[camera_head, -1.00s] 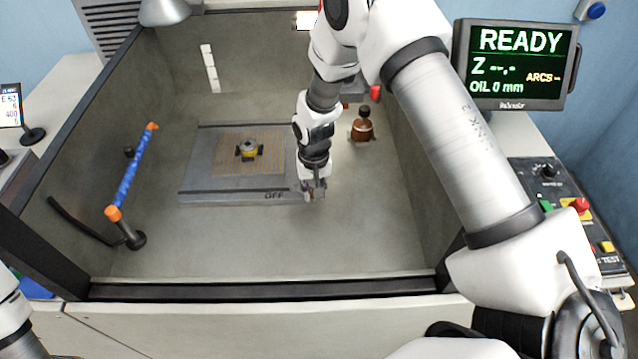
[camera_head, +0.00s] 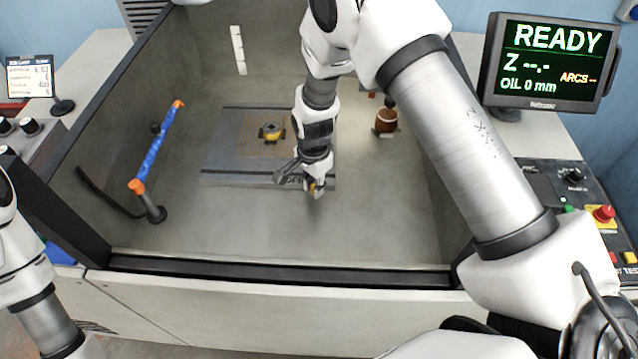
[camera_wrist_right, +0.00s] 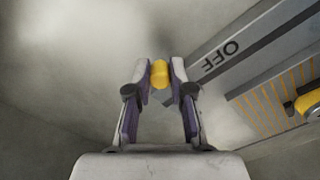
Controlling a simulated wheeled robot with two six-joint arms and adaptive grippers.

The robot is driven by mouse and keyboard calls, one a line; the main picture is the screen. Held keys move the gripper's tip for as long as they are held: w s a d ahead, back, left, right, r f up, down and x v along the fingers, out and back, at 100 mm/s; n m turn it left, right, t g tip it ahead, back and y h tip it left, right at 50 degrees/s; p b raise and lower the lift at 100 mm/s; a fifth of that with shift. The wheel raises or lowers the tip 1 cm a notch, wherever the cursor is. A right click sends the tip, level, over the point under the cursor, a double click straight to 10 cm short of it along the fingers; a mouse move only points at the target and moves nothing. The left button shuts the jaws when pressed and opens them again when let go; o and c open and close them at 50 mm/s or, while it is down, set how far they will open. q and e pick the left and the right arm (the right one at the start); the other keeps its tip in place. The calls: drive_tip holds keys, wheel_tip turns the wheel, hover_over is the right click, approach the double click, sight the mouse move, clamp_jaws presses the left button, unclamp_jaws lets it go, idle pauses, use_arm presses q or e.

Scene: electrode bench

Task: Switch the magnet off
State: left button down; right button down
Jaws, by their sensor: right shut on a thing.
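The magnet (camera_head: 222,168) is a flat grey block with an orange-lined top plate, on the tank floor in the head view. Its front side carries the word OFF (camera_wrist_right: 221,56), legible in the wrist view. My right gripper (camera_head: 314,188) is at the block's front right corner. In the wrist view its fingers (camera_wrist_right: 160,73) are shut on a yellow knob (camera_wrist_right: 159,75), clear of the lettered side. What the knob joins to is mostly hidden. A small yellow and black part (camera_head: 271,131) sits on the plate. My left gripper is out of view.
A blue tube with orange ends (camera_head: 158,145) stands at the tank's left. A brown bottle-like object (camera_head: 386,121) is behind and right of my gripper. The tank's front wall (camera_head: 280,272) crosses below. The floor before the magnet is clear. The monitor (camera_head: 548,62) reads READY.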

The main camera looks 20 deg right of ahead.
sight(312, 186)
drive_tip(key=shift+w+a+m, duration=0.15)
drive_tip(key=shift+a+m, duration=0.05)
drive_tip(key=shift+m, duration=0.2)
drive_tip(key=c, duration=1)
unclamp_jaws()
drive_tip(key=shift+r, duration=0.1)
wheel_tip(312, 186, up, 12)
drive_tip(key=shift+f, duration=0.1)
